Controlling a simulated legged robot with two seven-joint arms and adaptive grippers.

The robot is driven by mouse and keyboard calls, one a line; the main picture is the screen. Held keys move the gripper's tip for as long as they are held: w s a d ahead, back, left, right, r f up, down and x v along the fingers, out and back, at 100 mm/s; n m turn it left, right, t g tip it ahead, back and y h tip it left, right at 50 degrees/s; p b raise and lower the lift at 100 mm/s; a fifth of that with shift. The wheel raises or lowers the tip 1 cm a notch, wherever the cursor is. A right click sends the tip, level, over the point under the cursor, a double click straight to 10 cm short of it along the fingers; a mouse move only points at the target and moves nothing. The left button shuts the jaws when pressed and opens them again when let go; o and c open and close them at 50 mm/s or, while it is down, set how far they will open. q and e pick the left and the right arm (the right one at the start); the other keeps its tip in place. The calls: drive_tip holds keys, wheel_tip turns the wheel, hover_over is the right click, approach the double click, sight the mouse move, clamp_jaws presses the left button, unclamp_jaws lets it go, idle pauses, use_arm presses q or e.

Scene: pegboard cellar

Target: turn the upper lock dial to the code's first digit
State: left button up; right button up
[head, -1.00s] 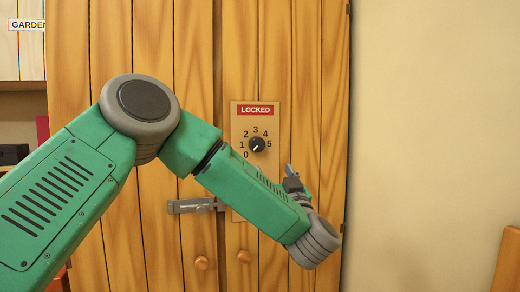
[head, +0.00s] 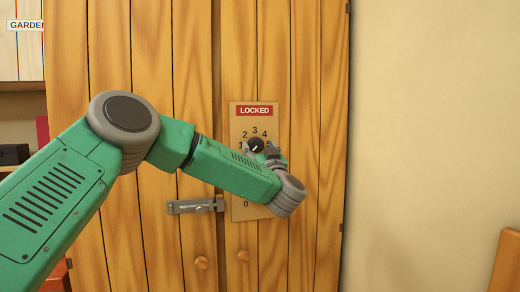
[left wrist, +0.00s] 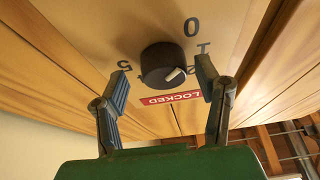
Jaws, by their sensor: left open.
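The upper lock dial (head: 256,145) is a black knob with a white pointer mark on a wooden plate, under a red LOCKED label (head: 254,111). Digits ring it. In the head view the mark slants to the lower left, the low-digit side; the exact digit is unclear. My left gripper (head: 271,152) is at the dial's right side in that view. In the left wrist view its open fingers (left wrist: 163,83) stand on either side of the dial (left wrist: 162,64), with gaps, not closed on it. My right gripper is not in view.
The plate is on a plank-door cupboard with a metal latch (head: 196,205) and two round knobs (head: 243,256). Bare wall lies to the right.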

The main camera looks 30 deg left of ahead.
use_arm(q)
drive_tip(key=shift+s+a, duration=0.1)
drive_tip(key=shift+a, duration=0.1)
drive_tip(key=c, duration=1.1)
drive_tip(key=shift+a, duration=0.15)
drive_tip(key=shift+c, duration=0.2)
drive_tip(key=shift+r+m+p, duration=0.1)
drive_tip(key=shift+m+p, duration=0.3)
drive_tip(key=shift+p, duration=0.15)
drive_tip(key=m+t+h+p, duration=0.1)
drive_tip(key=m+h+p, duration=0.1)
drive_tip(key=m+p, duration=0.2)
drive_tip(key=m+t+h+p, duration=0.1)
drive_tip(key=m+h+p, duration=0.1)
drive_tip(key=m+p, duration=0.3)
drive_tip(key=m+h+p, duration=0.2)
drive_tip(key=m+p, duration=0.3)
drive_tip(key=m, duration=0.1)
drive_tip(key=shift+s+r+t+h, duration=0.15)
drive_tip(key=shift+r+t+h, duration=0.1)
drive_tip(key=shift+t+h, duration=0.15)
drive_tip(key=m+h+p, duration=0.1)
drive_tip(key=m+p, duration=0.1)
drive_tip(key=m, duration=0.1)
drive_tip(key=shift+m+g+p, duration=0.3)
drive_tip(key=shift+f+m+g+h+p, duration=0.1)
drive_tip(key=shift+m+g+h+p, duration=0.35)
drive_tip(key=shift+m+p, duration=0.7)
drive_tip(key=shift+f+m, duration=0.1)
drive_tip(key=shift+m, duration=0.25)
